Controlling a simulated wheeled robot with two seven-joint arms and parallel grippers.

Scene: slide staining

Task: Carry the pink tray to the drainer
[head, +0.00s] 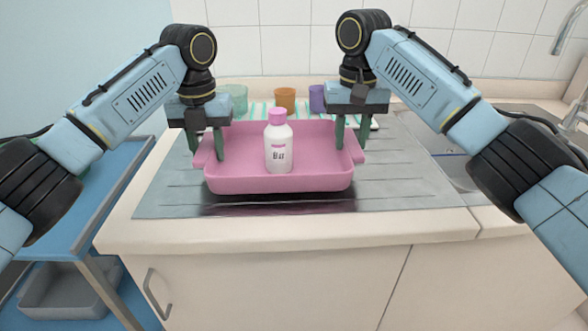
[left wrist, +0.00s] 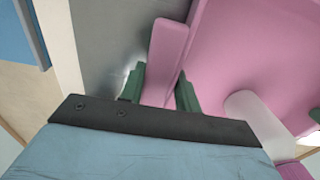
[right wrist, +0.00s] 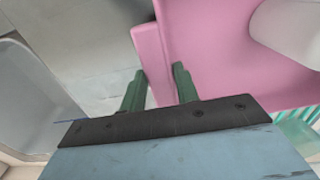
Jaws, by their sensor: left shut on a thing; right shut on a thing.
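The pink tray (head: 280,184) is level over the grey ribbed drainer (head: 400,170) on the counter, with a dark shadow or reflection under its front edge. A white bottle with a pink cap (head: 279,150) stands upright in the tray. My left gripper (head: 207,150) is shut on the tray's left end; its green fingers straddle the pink rim (left wrist: 165,55) in the left wrist view. My right gripper (head: 350,138) is shut on the right end; its fingers straddle the rim (right wrist: 150,60) in the right wrist view. Whether the tray touches the drainer is hard to tell.
Behind the tray, a green cup (head: 234,98), an orange cup (head: 285,99) and a purple cup (head: 317,98) stand by a striped cloth (head: 262,110). A sink (head: 460,172) lies at the right. A blue trolley (head: 95,215) stands at the left with a grey bin (head: 68,290) below.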

